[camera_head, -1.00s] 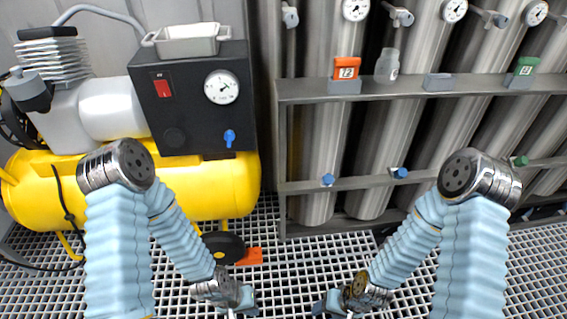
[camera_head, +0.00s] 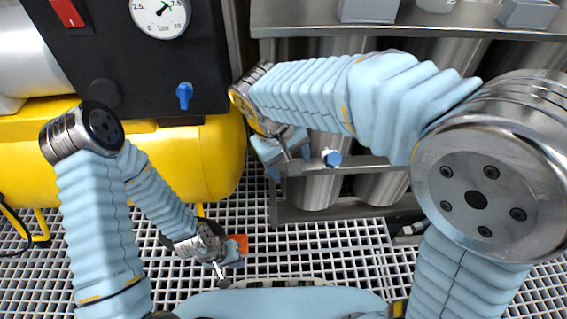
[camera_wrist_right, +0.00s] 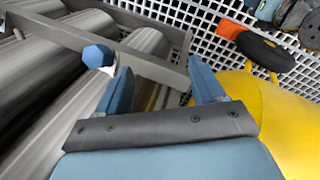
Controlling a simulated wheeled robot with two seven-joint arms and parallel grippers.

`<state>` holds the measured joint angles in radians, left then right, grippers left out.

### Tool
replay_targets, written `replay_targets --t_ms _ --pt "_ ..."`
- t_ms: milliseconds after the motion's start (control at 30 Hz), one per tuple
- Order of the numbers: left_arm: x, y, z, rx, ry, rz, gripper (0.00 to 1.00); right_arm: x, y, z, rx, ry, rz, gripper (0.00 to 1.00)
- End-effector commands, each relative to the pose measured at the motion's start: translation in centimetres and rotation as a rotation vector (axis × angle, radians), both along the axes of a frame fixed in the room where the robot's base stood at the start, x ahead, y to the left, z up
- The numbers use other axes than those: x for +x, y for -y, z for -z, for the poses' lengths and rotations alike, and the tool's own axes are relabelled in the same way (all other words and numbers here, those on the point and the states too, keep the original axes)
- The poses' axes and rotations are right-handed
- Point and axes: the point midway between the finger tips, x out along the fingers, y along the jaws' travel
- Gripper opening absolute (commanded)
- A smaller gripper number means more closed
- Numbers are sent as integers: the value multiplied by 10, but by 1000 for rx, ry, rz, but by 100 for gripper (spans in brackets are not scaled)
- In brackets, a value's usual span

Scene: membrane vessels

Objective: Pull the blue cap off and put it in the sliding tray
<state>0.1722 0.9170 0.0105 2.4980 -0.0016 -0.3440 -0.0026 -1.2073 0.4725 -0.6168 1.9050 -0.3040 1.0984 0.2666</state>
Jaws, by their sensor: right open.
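The blue cap (camera_head: 331,158) sits on a pale fitting on the grey rack's lower rail. It also shows in the right wrist view (camera_wrist_right: 98,56). My right gripper (camera_head: 290,165) is open and empty, just left of the cap in the head view. In the right wrist view my open jaws (camera_wrist_right: 162,82) have the cap outside the left finger, with nothing between them. My left gripper (camera_head: 223,272) hangs low over the grating; its jaws are too small to judge. I cannot make out the sliding tray in the current views.
The yellow compressor tank (camera_head: 222,150) stands left of the rack, below a black panel with a blue knob (camera_head: 184,95). The rack's upper shelf (camera_head: 455,17) runs above my right arm, which hides part of the rack.

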Motion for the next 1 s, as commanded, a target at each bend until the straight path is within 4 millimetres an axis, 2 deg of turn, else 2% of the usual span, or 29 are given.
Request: replay_targets --t_ms 500,600,700,1000 --pt "0 1 13 -2 0 1 0 52 98 5 1 -2 3 68" --pt "0 1 21 -2 1 0 0 53 100 26 -2 -4 0 68" --pt "1 1 24 -2 2 -1 0 55 103 38 -1 -2 0 68" --pt "1 1 27 -1 4 -1 0 57 105 49 2 -1 0 68"
